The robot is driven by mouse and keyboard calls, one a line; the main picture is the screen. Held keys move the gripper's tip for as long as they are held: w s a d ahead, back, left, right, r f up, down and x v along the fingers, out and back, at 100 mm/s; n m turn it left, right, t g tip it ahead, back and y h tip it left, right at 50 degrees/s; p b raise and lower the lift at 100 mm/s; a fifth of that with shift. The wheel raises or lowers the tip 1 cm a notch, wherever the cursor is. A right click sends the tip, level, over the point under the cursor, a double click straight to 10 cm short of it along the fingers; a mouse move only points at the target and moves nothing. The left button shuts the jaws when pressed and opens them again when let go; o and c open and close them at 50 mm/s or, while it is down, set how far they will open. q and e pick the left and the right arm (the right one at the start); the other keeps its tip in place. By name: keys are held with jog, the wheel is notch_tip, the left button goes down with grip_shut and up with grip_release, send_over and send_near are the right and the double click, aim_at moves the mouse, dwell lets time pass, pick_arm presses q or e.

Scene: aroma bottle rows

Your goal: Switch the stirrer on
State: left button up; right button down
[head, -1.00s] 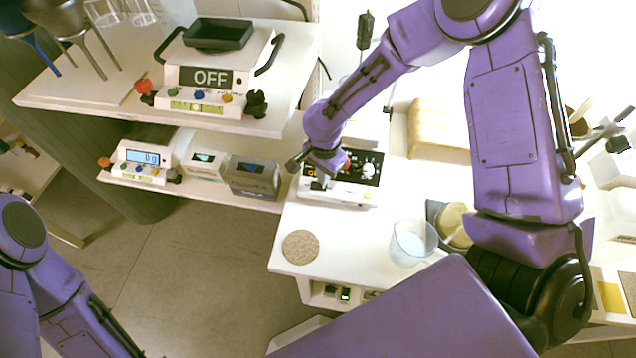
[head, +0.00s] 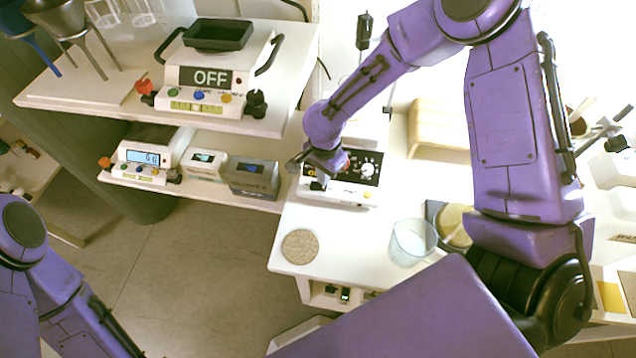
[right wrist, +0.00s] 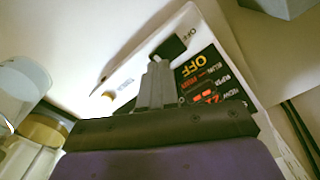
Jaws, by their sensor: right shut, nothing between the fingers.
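The stirrer (head: 362,180) is a white unit with a black panel and a white knob, on the right-hand bench in the head view. In the right wrist view its panel (right wrist: 204,75) reads OFF in yellow, with red digits below. A black switch (right wrist: 170,48) sits on its white front. My right gripper (right wrist: 157,66) is shut and empty, its fingertips right at the switch; I cannot tell whether they touch it. My left gripper is out of view.
A beaker (head: 412,242) and a round cork-coloured disc (head: 300,246) stand on the bench in front of the stirrer. Left shelves hold a device reading OFF (head: 210,92) and a small scale (head: 143,163).

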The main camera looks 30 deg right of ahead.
jog(key=shift+f+b, duration=0.5)
jog(key=shift+f, duration=0.45)
dwell(0.7)
notch_tip(320, 180, up, 7)
jog(key=p, duration=0.8)
jog(key=shift+r, duration=0.1)
dwell(0.4)
